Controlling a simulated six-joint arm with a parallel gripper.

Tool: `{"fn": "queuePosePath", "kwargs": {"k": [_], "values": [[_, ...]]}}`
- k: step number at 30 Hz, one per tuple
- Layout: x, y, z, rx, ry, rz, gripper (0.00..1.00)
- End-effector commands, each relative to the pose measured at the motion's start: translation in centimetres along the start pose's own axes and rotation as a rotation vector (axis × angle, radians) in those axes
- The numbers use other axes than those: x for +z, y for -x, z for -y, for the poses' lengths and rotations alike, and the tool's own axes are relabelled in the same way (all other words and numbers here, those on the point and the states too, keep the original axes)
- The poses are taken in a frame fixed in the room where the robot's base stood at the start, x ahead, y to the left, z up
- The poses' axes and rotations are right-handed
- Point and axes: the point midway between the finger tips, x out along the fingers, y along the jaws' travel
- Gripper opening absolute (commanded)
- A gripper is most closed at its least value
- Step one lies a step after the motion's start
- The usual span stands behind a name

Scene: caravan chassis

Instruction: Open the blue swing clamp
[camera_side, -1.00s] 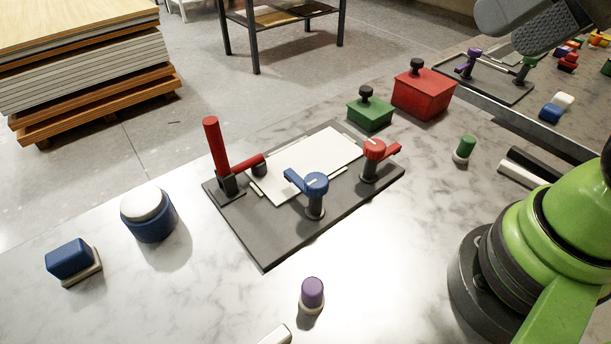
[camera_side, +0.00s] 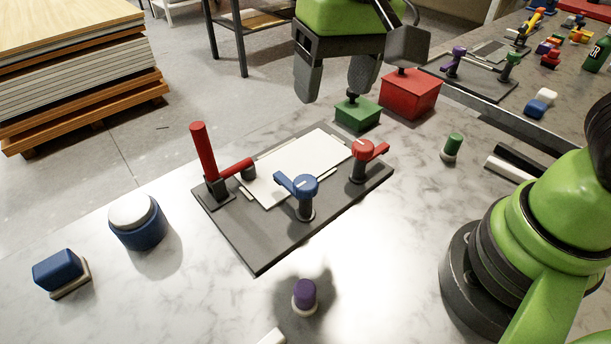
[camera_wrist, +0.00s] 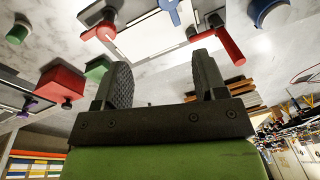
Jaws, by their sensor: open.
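The blue swing clamp (camera_side: 304,187) stands on a dark base plate (camera_side: 262,250). Its blue arm points up-left, with its tip by the near edge of a white sheet (camera_side: 310,158). It also shows in the wrist view (camera_wrist: 172,12), cut by the top edge. A red swing clamp (camera_side: 361,151) stands at the plate's right, its arm pointing right. A red toggle clamp (camera_side: 205,152) has its handle upright at the left. My gripper (camera_side: 335,85) is open and empty, above and behind the plate, well away from the blue clamp. Its fingers (camera_wrist: 160,80) show in the wrist view.
A green box (camera_side: 357,116) and a red box (camera_side: 410,95), each with a black knob, stand behind the plate. A purple-capped item (camera_side: 304,293) is in front. A blue round container (camera_side: 136,225) stands left. The counter between is clear.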

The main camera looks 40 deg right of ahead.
Motion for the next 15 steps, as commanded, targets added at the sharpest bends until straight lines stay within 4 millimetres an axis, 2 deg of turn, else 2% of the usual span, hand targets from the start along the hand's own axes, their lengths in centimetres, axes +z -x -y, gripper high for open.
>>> {"fn": "queuePosePath", "kwargs": {"k": [1, 3, 6, 15], "values": [[-0.1, -1.6, 0.8, 0.028, 0.013, 0.032, 0.65], [-0.2, -3.4, 1.6, 0.058, 0.025, 0.059, 0.65], [-0.2, -5.1, 2.4, 0.087, 0.036, 0.084, 0.65], [0.1, -8.1, 2.5, 0.109, 0.041, 0.101, 0.65]]}}
